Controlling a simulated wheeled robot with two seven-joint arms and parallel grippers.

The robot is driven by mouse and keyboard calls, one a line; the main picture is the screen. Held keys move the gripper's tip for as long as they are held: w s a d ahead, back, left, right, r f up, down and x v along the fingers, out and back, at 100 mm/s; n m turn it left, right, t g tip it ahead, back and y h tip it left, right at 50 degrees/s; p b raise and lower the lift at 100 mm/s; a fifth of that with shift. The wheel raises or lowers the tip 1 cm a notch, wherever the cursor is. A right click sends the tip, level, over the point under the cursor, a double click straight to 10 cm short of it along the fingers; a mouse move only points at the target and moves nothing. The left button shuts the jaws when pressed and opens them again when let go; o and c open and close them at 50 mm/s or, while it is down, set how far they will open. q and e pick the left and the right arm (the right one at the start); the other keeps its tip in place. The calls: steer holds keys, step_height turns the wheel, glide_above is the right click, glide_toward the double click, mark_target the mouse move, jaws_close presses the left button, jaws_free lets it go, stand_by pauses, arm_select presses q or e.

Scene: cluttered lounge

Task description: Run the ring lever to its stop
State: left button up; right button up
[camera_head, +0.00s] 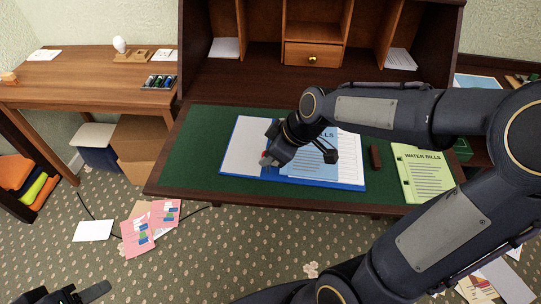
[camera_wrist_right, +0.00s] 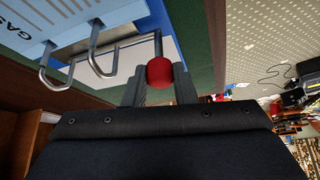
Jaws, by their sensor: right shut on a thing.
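The blue ring binder (camera_head: 355,187) lies open on the green desk mat, with a white left side (camera_head: 243,145) and a light blue bills sheet (camera_head: 345,150) on its right. My right gripper (camera_head: 268,157) is over the middle of the binder. In the right wrist view its fingers are shut on the red knob (camera_wrist_right: 160,73) of the ring lever, whose metal rod (camera_wrist_right: 157,45) runs from the binder. My left gripper (camera_head: 75,294) is partly in view at the bottom left, away from the desk.
A dark red-brown block (camera_head: 375,157) and a green water bills sheet (camera_head: 422,172) lie right of the binder. The desk cubbies with a small drawer (camera_head: 312,56) rise behind. Pink papers (camera_head: 150,228) lie on the carpet. Free mat (camera_head: 205,130) shows left of the binder.

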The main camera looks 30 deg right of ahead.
stand_by(0.3)
steer(key=o, duration=1)
steer(key=p+v, duration=0.1)
steer(key=v, duration=0.6)
steer(key=shift+s+d+r, duration=0.15)
steer(key=shift+s+r, duration=0.05)
steer(key=shift+r, duration=0.1)
steer(key=s+a+r+m+p, duration=0.1)
steer(key=s+r+m+p, duration=0.1)
steer(key=s+m+p, duration=0.1)
steer(key=s+a+r+m+p, duration=0.1)
steer(key=s+r+m+p, duration=0.2)
steer(key=s, duration=0.3)
steer(key=s+a+r+m+t+p, duration=0.1)
steer(key=s+r+m+p, duration=0.2)
steer(key=s+p, duration=0.1)
steer(key=shift+s+m+p, duration=0.35)
steer(key=shift+m+p, duration=0.05)
steer(key=shift+p, duration=0.2)
